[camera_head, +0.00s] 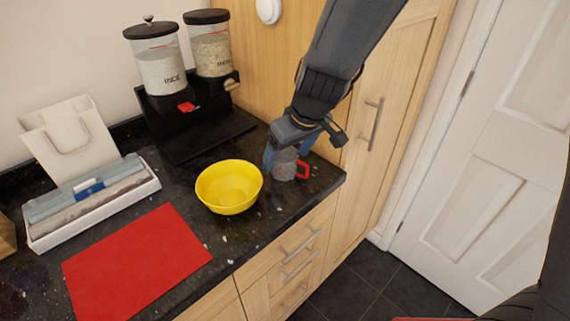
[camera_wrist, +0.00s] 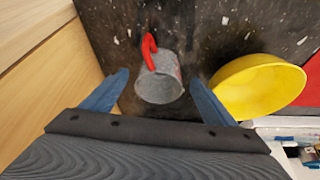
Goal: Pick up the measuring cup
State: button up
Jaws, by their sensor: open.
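The measuring cup (camera_head: 284,167) is a clear greyish cup with a red handle, standing on the dark granite counter near its right corner. In the wrist view the measuring cup (camera_wrist: 160,84) is just beyond the fingertips, roughly midway between them, with its handle pointing away from me. My gripper (camera_head: 286,163) is directly over the cup, with its blue fingers on either side of it. In the wrist view my gripper (camera_wrist: 158,82) is open and holds nothing. I cannot tell whether a finger touches the cup. The fingers partly hide the cup in the head view.
A yellow bowl (camera_head: 229,187) stands close left of the cup; it also shows in the wrist view (camera_wrist: 258,86). A black cereal dispenser (camera_head: 190,108) is behind. A red mat (camera_head: 137,262) and a white tray (camera_head: 95,213) lie left. A wooden cabinet (camera_head: 386,110) rises right.

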jog(key=x, duration=0.3)
jog(key=shift+w+f, duration=0.1)
jog(key=shift+f, duration=0.2)
jog(key=c, duration=1.1)
jog(key=shift+c, duration=0.2)
jog(key=shift+r, duration=0.1)
